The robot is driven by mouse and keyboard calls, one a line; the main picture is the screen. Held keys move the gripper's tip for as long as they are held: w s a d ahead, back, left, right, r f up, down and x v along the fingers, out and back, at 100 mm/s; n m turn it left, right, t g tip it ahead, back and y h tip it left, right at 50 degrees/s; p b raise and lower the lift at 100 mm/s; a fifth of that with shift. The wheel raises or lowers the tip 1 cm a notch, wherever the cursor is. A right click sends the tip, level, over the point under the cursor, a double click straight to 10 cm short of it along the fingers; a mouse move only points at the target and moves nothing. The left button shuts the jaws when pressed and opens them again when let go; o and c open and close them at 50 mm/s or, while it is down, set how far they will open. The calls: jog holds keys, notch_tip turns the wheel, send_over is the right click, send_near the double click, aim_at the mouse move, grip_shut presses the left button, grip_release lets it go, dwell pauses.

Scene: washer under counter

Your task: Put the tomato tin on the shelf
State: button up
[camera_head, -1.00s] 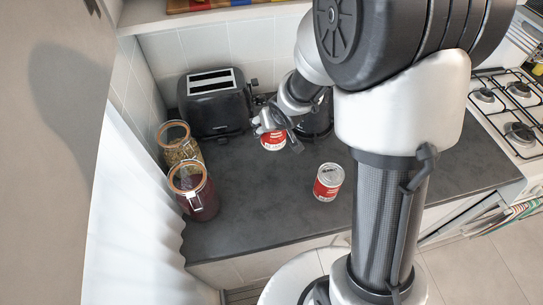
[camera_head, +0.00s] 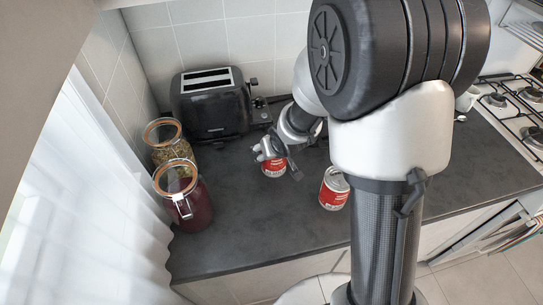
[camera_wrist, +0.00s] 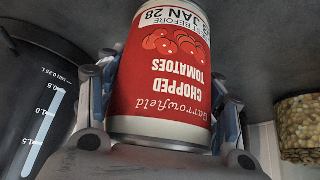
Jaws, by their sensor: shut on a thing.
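My gripper (camera_head: 272,153) is shut on a red and white tin of chopped tomatoes (camera_head: 273,168), in front of the toaster's right side. In the wrist view the same tin (camera_wrist: 160,70) appears upside down between the two fingers (camera_wrist: 160,105), its label facing the camera. I cannot tell whether it touches the counter. A second red and white tin (camera_head: 334,190) stands upright on the dark counter (camera_head: 255,225), to the right and nearer; its label is too small to read. At most a sliver of the shelf shows at the top left edge.
A black toaster (camera_head: 210,108) stands at the back. Two clip-lid jars, one with pale contents (camera_head: 170,150) and one dark red (camera_head: 185,200), stand at the left. A black container with a litre scale (camera_wrist: 35,110) is close by in the wrist view. The hob (camera_head: 515,110) is at right.

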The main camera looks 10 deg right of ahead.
jog(key=shift+r, duration=0.2)
jog(key=shift+f, duration=0.1)
jog(key=o, duration=1)
jog(key=shift+f, duration=0.15)
jog(key=shift+c, duration=0.2)
jog(key=o, duration=0.7)
jog(key=shift+c, duration=0.2)
